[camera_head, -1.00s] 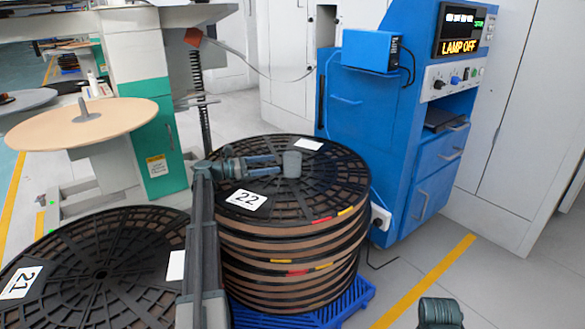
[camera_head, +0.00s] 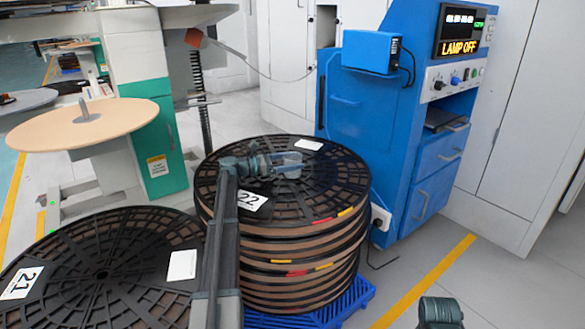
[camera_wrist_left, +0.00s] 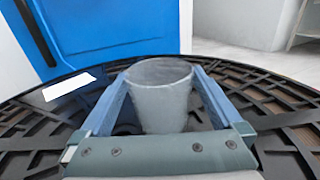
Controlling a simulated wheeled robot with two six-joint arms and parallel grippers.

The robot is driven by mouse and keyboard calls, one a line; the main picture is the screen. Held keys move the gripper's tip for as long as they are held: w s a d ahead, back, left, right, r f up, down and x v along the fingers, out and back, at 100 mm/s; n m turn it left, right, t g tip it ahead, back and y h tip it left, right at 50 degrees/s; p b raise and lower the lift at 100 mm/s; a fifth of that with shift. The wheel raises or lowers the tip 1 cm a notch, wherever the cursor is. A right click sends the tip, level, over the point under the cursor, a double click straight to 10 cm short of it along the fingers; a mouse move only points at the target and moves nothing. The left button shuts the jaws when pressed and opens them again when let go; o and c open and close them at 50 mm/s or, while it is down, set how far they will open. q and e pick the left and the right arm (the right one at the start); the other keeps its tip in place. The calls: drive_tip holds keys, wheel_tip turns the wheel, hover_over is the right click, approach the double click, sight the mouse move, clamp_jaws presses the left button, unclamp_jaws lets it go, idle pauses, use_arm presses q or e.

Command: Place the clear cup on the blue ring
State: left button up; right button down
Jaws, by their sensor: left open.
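The cup (camera_wrist_left: 162,100) looks grey and slightly see-through and stands upright on the top reel (camera_head: 330,190) of the stack labelled 22. In the head view the cup (camera_head: 292,158) is partly covered by my left gripper (camera_head: 288,165). My left gripper is open, with one blue-grey finger on each side of the cup; in the left wrist view it reaches around the cup (camera_wrist_left: 160,78). I cannot tell whether the fingers touch it. The cup's lower part is hidden behind the gripper's palm. I see no blue ring in these views.
A reel stack labelled 21 (camera_head: 100,265) stands at the lower left. A blue cabinet (camera_head: 365,130) with a lamp display stands behind the stack. A blue pallet (camera_head: 352,298) lies under it. A tan disc (camera_head: 50,140) is at the left. Open floor lies at the right.

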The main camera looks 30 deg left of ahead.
use_arm(q)
drive_tip(key=c, duration=1.3)
wheel_tip(320, 180, up, 3)
drive_tip(key=p, duration=0.2)
drive_tip(key=shift+f+p, duration=0.1)
drive_tip(key=shift+p, duration=0.3)
drive_tip(key=shift+r+p, duration=0.45)
drive_tip(key=s+d+r+p, duration=0.1)
drive_tip(key=s+d, duration=1)
drive_tip(key=shift+s+d+r, duration=0.15)
drive_tip(key=shift+s+r, duration=0.1)
